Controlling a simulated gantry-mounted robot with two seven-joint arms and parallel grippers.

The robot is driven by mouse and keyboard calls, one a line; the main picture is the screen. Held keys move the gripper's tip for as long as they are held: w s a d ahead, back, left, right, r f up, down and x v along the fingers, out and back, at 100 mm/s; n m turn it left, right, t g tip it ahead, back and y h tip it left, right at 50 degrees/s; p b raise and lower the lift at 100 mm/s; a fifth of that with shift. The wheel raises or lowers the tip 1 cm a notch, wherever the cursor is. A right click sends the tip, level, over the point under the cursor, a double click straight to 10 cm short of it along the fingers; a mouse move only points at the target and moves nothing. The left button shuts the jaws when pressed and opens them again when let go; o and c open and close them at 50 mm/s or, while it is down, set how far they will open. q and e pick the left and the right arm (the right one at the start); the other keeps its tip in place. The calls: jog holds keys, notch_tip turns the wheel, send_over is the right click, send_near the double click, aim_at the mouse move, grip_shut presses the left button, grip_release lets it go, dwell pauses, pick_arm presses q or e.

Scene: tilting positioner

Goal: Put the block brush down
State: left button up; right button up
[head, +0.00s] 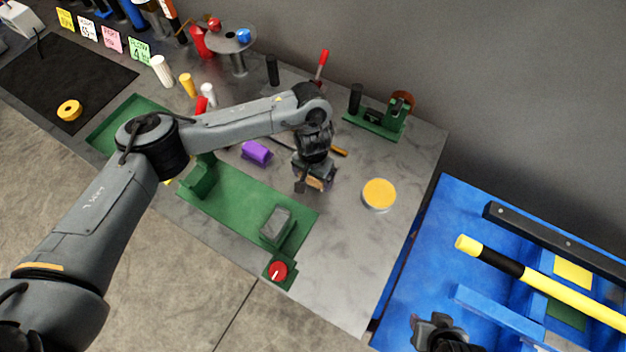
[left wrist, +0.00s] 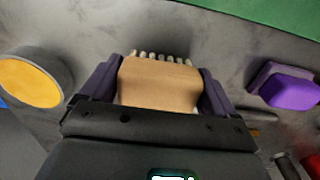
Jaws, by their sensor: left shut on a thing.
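My left gripper (head: 314,180) is shut on the block brush. In the left wrist view the brush is a tan wooden block (left wrist: 158,85) with pale bristle tufts along its far edge, held between two dark purple fingers. In the head view the hand hides most of the brush. The brush is over the grey bench top (head: 335,255), between a purple block (head: 256,152) and a round tin with a yellow-orange top (head: 379,194). I cannot tell whether it touches the bench. My right gripper (head: 438,332) shows only partly at the bottom edge.
A green positioner base (head: 237,212) with a grey block (head: 276,225) and a red knob (head: 278,270) lies in front. A green fixture (head: 378,122) stands behind. A stick with an orange end (head: 339,151) lies beside the hand. Bench is clear at the front right.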

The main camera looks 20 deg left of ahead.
pick_arm(q)
notch_tip(320, 180, down, 2)
jog(key=shift+s+f+b, duration=0.1)
jog(key=shift+b, duration=0.2)
pick_arm(e)
jog(key=shift+f, duration=0.55)
jog(key=shift+a, duration=0.1)
pick_arm(q)
jog(key=o, duration=0.7)
jog(key=shift+c, duration=0.2)
notch_tip(320, 180, up, 11)
jog(key=p, duration=0.4)
jog(key=shift+p, duration=0.3)
jog(key=shift+r, duration=0.6)
pick_arm(e)
notch_tip(320, 180, up, 5)
jog(key=shift+f, duration=0.1)
